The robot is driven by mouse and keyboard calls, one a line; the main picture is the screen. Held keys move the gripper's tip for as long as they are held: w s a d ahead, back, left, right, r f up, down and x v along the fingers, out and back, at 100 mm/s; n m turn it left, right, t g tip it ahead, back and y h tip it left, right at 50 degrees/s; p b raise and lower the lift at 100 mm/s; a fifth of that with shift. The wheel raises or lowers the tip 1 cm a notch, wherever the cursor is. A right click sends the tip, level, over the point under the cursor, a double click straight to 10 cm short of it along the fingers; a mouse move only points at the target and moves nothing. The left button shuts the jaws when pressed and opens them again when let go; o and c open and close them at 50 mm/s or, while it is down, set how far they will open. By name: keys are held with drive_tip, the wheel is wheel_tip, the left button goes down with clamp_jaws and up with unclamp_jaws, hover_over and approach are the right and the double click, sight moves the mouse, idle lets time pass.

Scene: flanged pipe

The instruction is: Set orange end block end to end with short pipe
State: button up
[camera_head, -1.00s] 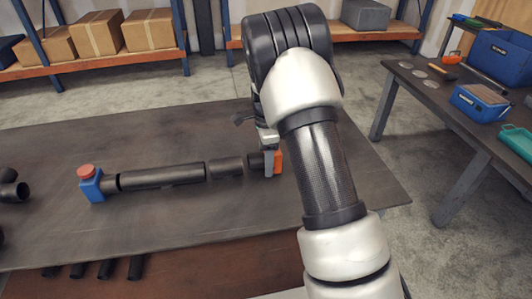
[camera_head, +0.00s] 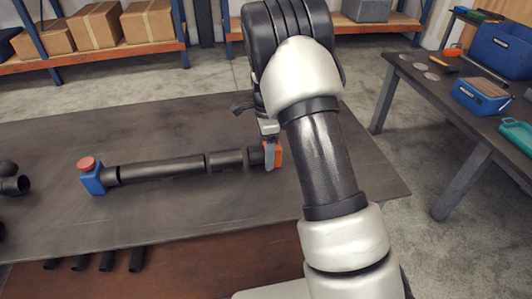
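The orange end block (camera_head: 278,154) is at the right end of the pipe row on the table, with a dark round stub (camera_head: 255,156) facing left. My gripper (camera_head: 270,157) comes down over it from above, and one grey finger shows against its near side. It looks shut on the block; the far finger is hidden. The short pipe (camera_head: 226,160) is a dark cylinder lying left of the stub, roughly in line with it. A narrow gap seems to show between stub and pipe. A longer dark pipe (camera_head: 162,169) lies against or very near the short pipe's left end.
A blue block with a red cap (camera_head: 92,178) stands at the row's left end. Dark pipe fittings (camera_head: 14,184) lie at the table's left edge. The table (camera_head: 180,212) is clear in front of and behind the row. A side table (camera_head: 440,90) holds blue bins.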

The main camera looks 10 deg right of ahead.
wheel_tip(320, 180, up, 11)
drive_tip(key=shift+f+p, duration=0.2)
drive_tip(key=shift+p, duration=0.1)
drive_tip(key=s+r+n+t, duration=0.1)
drive_tip(key=s+r+n, duration=0.3)
drive_tip(key=s+r, duration=0.45)
drive_tip(key=s+r+n+t, duration=0.2)
drive_tip(key=s+n, duration=0.5)
drive_tip(key=s, duration=0.4)
drive_tip(key=s+r+n+t, duration=0.2)
drive_tip(key=s+r+n, duration=0.3)
drive_tip(key=s, duration=0.6)
drive_tip(key=shift+s+r+n+t, duration=0.2)
drive_tip(key=shift+n+t, duration=0.1)
drive_tip(key=shift+n, duration=0.7)
